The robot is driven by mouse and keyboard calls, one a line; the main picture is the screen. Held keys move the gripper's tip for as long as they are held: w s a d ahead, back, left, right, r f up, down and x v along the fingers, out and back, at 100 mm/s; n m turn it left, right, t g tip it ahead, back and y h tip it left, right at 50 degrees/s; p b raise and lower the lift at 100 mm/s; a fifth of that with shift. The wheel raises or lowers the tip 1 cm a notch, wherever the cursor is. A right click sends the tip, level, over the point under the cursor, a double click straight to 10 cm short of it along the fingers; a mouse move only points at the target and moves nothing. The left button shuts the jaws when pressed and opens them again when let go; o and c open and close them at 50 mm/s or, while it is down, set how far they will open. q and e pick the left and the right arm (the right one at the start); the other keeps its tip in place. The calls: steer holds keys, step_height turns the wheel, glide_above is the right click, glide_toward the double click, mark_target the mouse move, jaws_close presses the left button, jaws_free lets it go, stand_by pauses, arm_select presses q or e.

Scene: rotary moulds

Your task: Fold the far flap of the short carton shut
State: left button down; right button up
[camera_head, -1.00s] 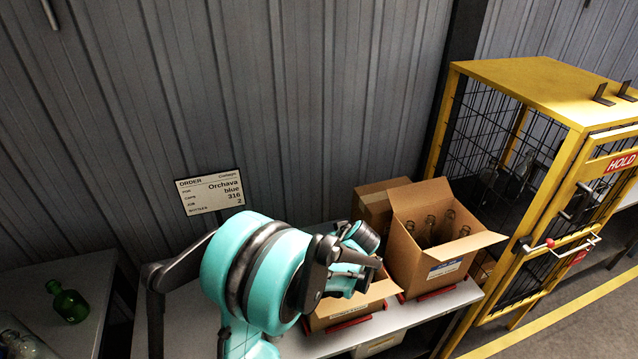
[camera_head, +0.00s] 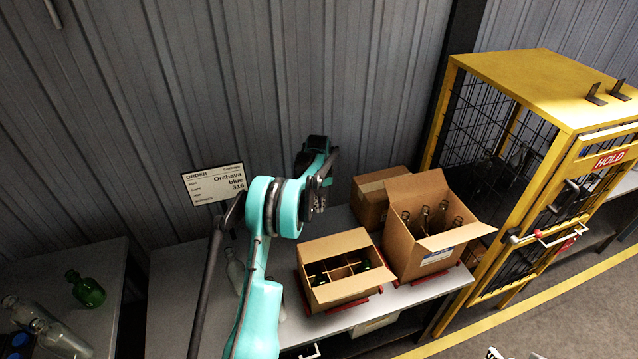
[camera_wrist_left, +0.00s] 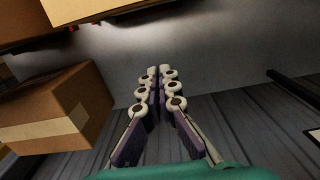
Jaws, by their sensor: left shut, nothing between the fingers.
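The short carton (camera_head: 340,293) sits on the bench with its top open, showing dividers and dark green bottle tops inside. Its far flap (camera_head: 333,243) stands up at the wall side, leaning outward. My left gripper (camera_head: 319,203) is behind and above that flap, near the wall, with its fingers pointing down. In the left wrist view its fingertips (camera_wrist_left: 158,72) are together and empty, apart from any carton. A cardboard edge (camera_wrist_left: 110,8), probably the short carton's, shows at the top there.
A tall open carton (camera_head: 430,258) with clear bottles stands at the right. A closed taped carton (camera_head: 371,203) is behind it, also in the left wrist view (camera_wrist_left: 50,110). An order sign (camera_head: 215,185) and clear bottles (camera_head: 234,270) are left. A yellow cage (camera_head: 540,90) stands far right.

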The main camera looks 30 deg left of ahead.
arm_select(q)
step_height(320, 180, up, 10)
steer(key=shift+p, duration=0.45)
steer(key=s+d+r+m+t+y+b, duration=0.1)
steer(key=s+d+r+m+t+b, duration=0.2)
steer(key=s+d, duration=0.45)
steer(key=s+d+r+m+t+b, duration=0.1)
steer(key=s+d+r+m+b, duration=0.1)
steer(key=s+d+r+b, duration=0.35)
steer(key=s+d+f+m+t+b, duration=0.1)
steer(key=s+d+f+m+b, duration=0.1)
steer(key=s+d+f, duration=0.3)
steer(key=s+d+f+m+t+b, duration=0.2)
steer(key=s+d+f, duration=0.4)
steer(key=s, duration=0.7)
steer(key=shift+s+d+f+m+h, duration=0.2)
steer(key=shift+f+m+h, duration=0.1)
steer(key=shift+f+m, duration=0.25)
